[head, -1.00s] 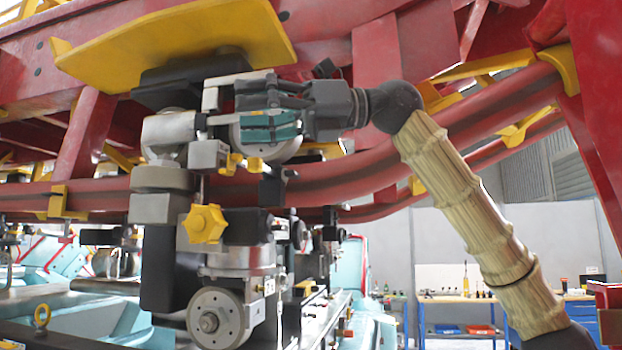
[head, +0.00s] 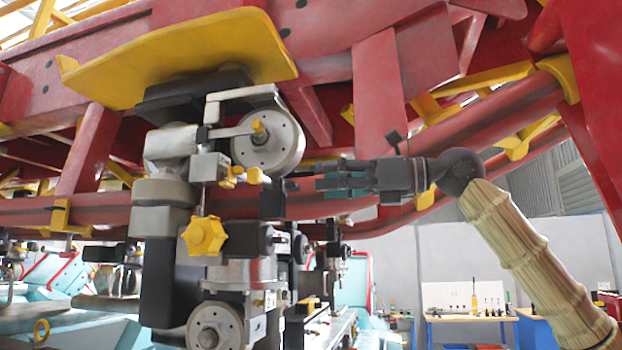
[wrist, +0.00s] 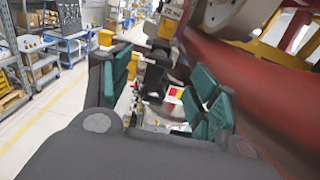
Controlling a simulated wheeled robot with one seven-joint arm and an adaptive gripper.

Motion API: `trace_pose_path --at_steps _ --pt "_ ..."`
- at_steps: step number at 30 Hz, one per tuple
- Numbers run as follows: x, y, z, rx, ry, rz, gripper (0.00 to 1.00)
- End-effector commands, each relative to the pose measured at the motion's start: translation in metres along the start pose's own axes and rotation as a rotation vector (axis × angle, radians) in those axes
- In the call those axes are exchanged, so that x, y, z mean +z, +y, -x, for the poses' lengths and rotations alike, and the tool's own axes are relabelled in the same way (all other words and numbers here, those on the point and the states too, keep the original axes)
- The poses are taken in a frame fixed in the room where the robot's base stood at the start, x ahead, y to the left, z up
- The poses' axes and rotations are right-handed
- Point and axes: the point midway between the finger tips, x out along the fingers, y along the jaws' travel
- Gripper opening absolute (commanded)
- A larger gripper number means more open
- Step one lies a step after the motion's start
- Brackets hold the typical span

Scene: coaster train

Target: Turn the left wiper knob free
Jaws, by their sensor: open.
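A large yellow lobed knob (head: 203,235) sits on the front of the wheel assembly in the head view. Small yellow knobs (head: 257,176) sit higher, below the upper grey wheel (head: 268,141), and a small yellow piece (head: 258,127) shows at that wheel's centre. I cannot tell which of these is the left wiper knob. My gripper (head: 318,177) is open and empty, right of the small knobs and apart from them, pointing left. In the wrist view its green-padded fingers (wrist: 163,92) are spread, with nothing held between them.
A red tube rail (head: 345,203) runs behind my gripper. A yellow plate (head: 180,60) and red beams hang above. The lower wheel (head: 215,326) is under the assembly. In the wrist view, the red rail (wrist: 240,75) is close on the right, and open floor (wrist: 75,100) lies left.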

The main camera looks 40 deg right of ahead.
Motion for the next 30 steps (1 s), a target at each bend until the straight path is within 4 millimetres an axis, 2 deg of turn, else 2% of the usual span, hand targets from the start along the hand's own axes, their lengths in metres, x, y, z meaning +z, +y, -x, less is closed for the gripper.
trace_pose_path --at_steps 3,9,24,30 --pt "0.003 -0.003 -0.018 0.000 0.002 -0.002 0.61" --pt "-0.001 -0.009 -0.036 -0.001 -0.002 -0.006 0.61" --pt "-0.002 -0.008 -0.049 -0.001 -0.004 -0.006 0.61" --pt "-0.002 -0.007 -0.049 -0.001 -0.003 -0.006 0.24"
